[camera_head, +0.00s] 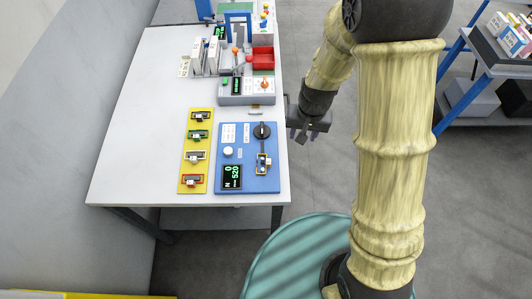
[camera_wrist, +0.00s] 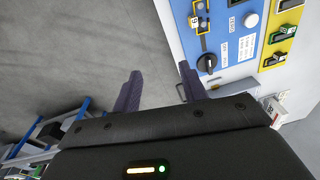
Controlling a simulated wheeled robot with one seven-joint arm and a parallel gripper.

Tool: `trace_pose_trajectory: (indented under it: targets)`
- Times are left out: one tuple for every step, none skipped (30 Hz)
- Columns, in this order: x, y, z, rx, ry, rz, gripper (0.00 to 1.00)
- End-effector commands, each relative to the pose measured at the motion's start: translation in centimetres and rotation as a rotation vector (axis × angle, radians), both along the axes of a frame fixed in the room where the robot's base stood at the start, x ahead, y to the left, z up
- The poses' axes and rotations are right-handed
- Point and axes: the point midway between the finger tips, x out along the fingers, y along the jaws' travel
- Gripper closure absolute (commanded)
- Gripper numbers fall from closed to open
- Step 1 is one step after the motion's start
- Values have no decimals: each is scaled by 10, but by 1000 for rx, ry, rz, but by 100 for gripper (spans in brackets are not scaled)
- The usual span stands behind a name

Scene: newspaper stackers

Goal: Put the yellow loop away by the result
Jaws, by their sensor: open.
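A blue test panel (camera_head: 232,185) lies on the white table. On its right side is a small fixture with a yellow-edged piece (camera_head: 263,163), which looks like the yellow loop. It also shows at the top of the wrist view (camera_wrist: 201,18). The panel has a black knob (camera_head: 262,131), a white button (camera_head: 228,151) and a dark display (camera_head: 232,176) with green characters, seemingly "0" and "520". A yellow board (camera_head: 184,171) left of it carries several small holders with coloured marks, including green and red. My gripper (camera_head: 303,134) is open and empty, just off the table's right edge.
Behind the panel stand a grey device (camera_head: 247,97), a red bin (camera_head: 263,58) and upright white boxes (camera_head: 213,54). A blue-framed shelf (camera_head: 450,85) with boxes stands at the right.

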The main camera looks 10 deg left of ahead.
Motion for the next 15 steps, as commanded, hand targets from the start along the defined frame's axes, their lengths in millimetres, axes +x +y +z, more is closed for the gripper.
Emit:
trace_pose_trajectory:
  targets:
    - [0, 19, 9, -9, 18, 20, 57]
    - [0, 29, 7, -13, 26, 25, 57]
    - [0, 43, 4, -20, 36, 35, 57]
    - [-1, 52, 1, -26, 42, 41, 57]
    - [-3, 61, -2, -31, 48, 48, 57]
    - [-4, 72, -6, -38, 54, 55, 57]
    - [-6, 79, -9, -43, 58, 61, 57]
    - [-8, 85, -12, -47, 60, 64, 57]
    - [-10, 92, -16, -52, 63, 67, 57]
    - [-11, 96, -19, -55, 65, 71, 57]
    - [-12, 99, -21, -57, 65, 73, 57]
    - [-13, 102, -24, -61, 67, 74, 57]
    - [-13, 103, -25, -61, 67, 75, 57]
    - [-13, 104, -26, -62, 67, 75, 57]
    - [-13, 105, -27, -62, 66, 75, 57]
